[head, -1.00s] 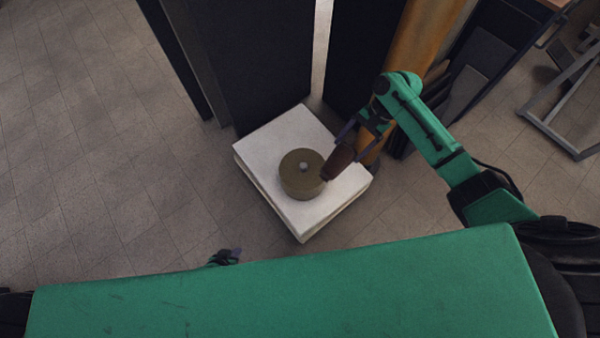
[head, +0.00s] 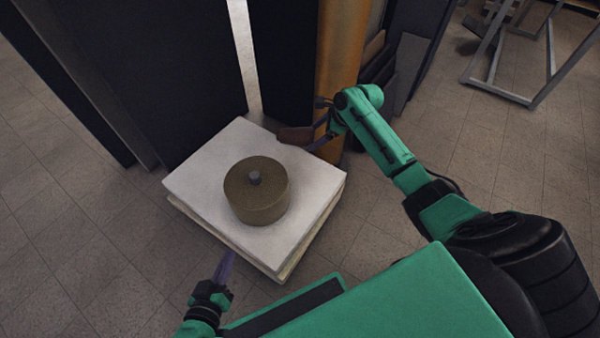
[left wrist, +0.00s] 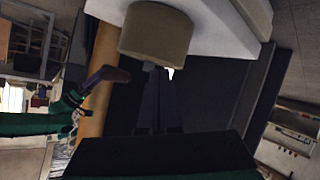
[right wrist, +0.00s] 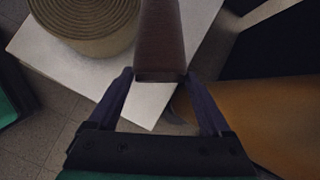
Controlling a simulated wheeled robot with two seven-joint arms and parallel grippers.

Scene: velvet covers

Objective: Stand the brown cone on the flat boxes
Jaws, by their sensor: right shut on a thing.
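The brown cone (head: 295,135) is held in my right gripper (head: 322,134), which is shut on it. The cone appears tipped over rather than upright, above the far right edge of the flat boxes (head: 195,178). In the right wrist view the cone (right wrist: 160,45) shows between the fingers (right wrist: 160,85). It also shows in the left wrist view (left wrist: 105,76). The flat boxes are a pale, low stack on the floor. My left gripper (head: 226,262) is near their front edge, its fingers together and apparently empty; they also show in the left wrist view (left wrist: 158,100).
A round olive tin (head: 257,200) with a grey knob stands on the middle of the boxes; pale surface is bare around it. Dark panels (head: 145,75) stand behind, with an orange-brown column (head: 343,60) close behind my right gripper. A metal frame (head: 520,95) stands at back right.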

